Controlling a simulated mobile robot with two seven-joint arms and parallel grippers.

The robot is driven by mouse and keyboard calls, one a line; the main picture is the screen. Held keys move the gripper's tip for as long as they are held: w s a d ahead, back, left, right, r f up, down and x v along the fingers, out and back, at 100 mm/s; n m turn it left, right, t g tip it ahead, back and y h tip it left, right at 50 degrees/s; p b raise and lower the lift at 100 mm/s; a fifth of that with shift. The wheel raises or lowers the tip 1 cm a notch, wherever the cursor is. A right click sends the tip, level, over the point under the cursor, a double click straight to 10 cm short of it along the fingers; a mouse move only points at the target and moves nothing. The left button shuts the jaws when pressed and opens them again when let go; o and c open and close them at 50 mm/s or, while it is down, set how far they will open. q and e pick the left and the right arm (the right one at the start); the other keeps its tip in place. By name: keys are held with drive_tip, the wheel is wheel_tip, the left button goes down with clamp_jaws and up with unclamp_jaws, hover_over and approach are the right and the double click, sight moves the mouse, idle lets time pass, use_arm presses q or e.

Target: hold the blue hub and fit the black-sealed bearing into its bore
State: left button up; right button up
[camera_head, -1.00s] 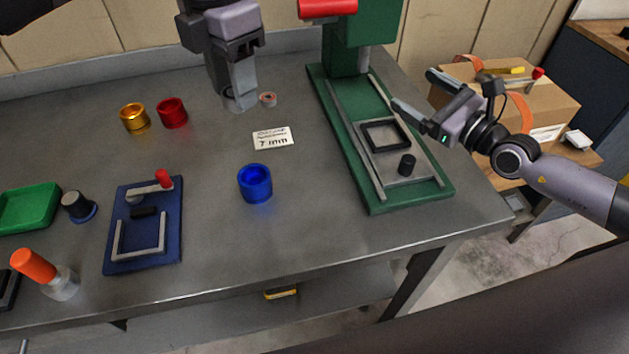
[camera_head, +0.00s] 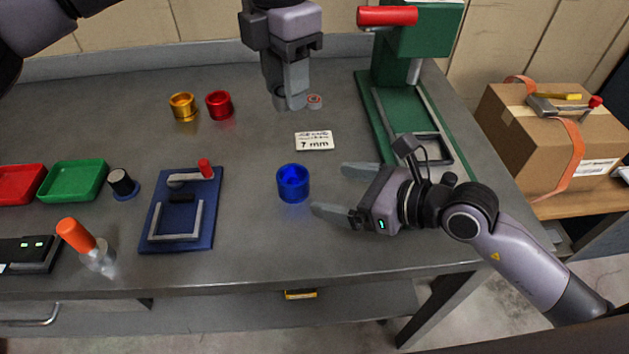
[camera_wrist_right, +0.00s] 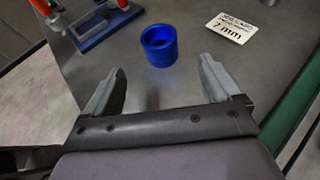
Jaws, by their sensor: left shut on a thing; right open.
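The blue hub (camera_head: 293,183) stands upright on the grey bench with its bore facing up. It also shows in the right wrist view (camera_wrist_right: 159,48), just ahead of the fingertips. My right gripper (camera_head: 328,190) is open and low over the bench to the right of the hub, its two fingers pointing at it. The hub is not between the fingers. My left gripper (camera_head: 292,104) is shut at the back of the bench, fingers pointing down. The thing in it is hidden by the fingers, so I cannot make out the black-sealed bearing. An orange-ringed bearing (camera_head: 314,101) lies beside its fingertips.
A 7 mm card (camera_head: 314,140) lies behind the hub. Gold (camera_head: 183,107) and red (camera_head: 219,104) hubs stand back left. A blue fixture (camera_head: 180,232) is at left. A green press (camera_head: 378,120) stands behind my right gripper. Bench in front of the hub is clear.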

sight(306, 184)
drive_tip(key=x, duration=1)
drive_tip(key=shift+w+a, duration=0.1)
drive_tip(key=c, duration=1.3)
drive_tip(key=shift+c, duration=0.2)
use_arm(q)
wheel_tip(306, 184, down, 12)
drive_tip(key=shift+f+n, duration=0.2)
drive_tip(key=shift+n, duration=1)
